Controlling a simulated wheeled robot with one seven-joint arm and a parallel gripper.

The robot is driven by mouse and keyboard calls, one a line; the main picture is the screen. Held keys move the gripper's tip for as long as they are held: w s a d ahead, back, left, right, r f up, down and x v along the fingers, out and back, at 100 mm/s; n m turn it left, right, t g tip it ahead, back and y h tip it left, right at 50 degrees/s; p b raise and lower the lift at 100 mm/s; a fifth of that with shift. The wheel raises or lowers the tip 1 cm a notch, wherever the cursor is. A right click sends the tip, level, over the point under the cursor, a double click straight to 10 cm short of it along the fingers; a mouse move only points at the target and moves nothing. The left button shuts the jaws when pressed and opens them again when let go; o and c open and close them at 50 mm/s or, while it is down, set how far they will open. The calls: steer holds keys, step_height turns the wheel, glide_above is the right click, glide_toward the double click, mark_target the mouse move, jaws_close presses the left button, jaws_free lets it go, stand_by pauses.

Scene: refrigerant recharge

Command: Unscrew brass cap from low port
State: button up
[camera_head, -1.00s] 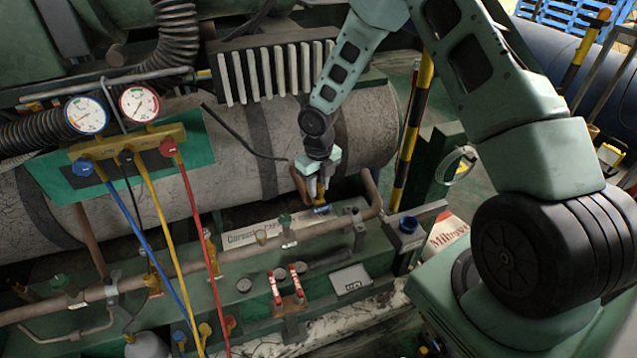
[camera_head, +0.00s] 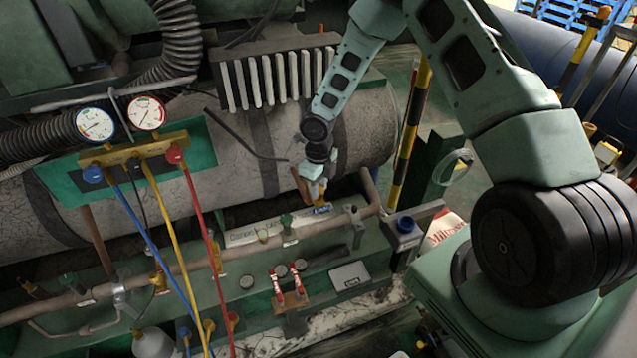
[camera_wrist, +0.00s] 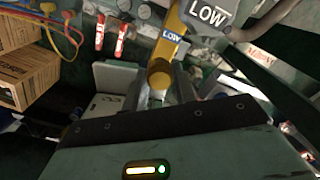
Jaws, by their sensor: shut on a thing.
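The fingers are shut on the cap, one on each side.
A pipe (camera_head: 370,190) runs close to the right of the gripper. The gauge manifold (camera_head: 135,150) with blue, yellow and red hoses hangs at left.

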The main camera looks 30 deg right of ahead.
steer(key=shift+r+n+p, duration=0.1)
steer(key=shift+n+p, duration=1.5)
steer(key=shift+p, duration=0.2)
steer(key=shift+n, duration=0.3)
steer(key=o, duration=1)
steer(key=shift+o, duration=0.2)
